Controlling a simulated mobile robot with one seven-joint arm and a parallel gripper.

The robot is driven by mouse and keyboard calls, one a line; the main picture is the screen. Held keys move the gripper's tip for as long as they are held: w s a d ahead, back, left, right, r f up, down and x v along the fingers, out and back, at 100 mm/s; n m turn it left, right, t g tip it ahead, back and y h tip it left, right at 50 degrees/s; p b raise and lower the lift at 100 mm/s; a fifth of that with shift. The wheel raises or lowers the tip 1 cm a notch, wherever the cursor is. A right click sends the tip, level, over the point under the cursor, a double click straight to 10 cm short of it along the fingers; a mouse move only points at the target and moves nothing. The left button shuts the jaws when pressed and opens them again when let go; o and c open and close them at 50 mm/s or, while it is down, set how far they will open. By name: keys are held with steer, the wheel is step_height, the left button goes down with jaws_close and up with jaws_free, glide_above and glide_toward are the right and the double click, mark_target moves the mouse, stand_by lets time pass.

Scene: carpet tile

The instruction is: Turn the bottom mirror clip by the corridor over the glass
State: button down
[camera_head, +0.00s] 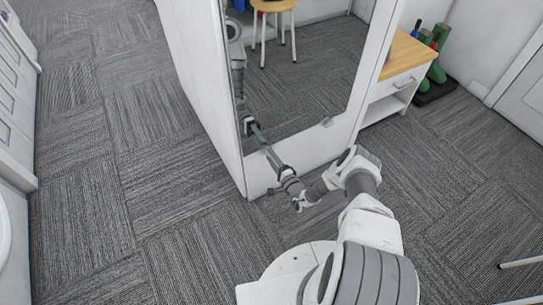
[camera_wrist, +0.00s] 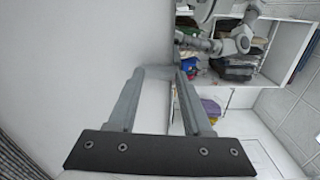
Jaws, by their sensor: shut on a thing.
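The tall mirror (camera_head: 310,85) is set in a white panel, its lower edge slanting up to the right in the head view. My gripper (camera_head: 251,128) is at the mirror's lower left corner, by the corridor side, its jaws shut on the small bottom clip there. The fingers and the low viewing angle hide most of that clip, so I cannot tell how it is turned. In the wrist view my gripper (camera_wrist: 155,76) shows its two fingers apart, reaching to the white panel and mirror edge. Another small grey clip (camera_head: 326,122) sits at the bottom edge, further right.
The carpeted corridor (camera_head: 90,160) is open on the left.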

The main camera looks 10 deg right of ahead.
steer(key=shift+n, duration=0.6)
steer(key=shift+c, duration=1.6)
jaws_free()
steer(key=shift+s+d, duration=0.1)
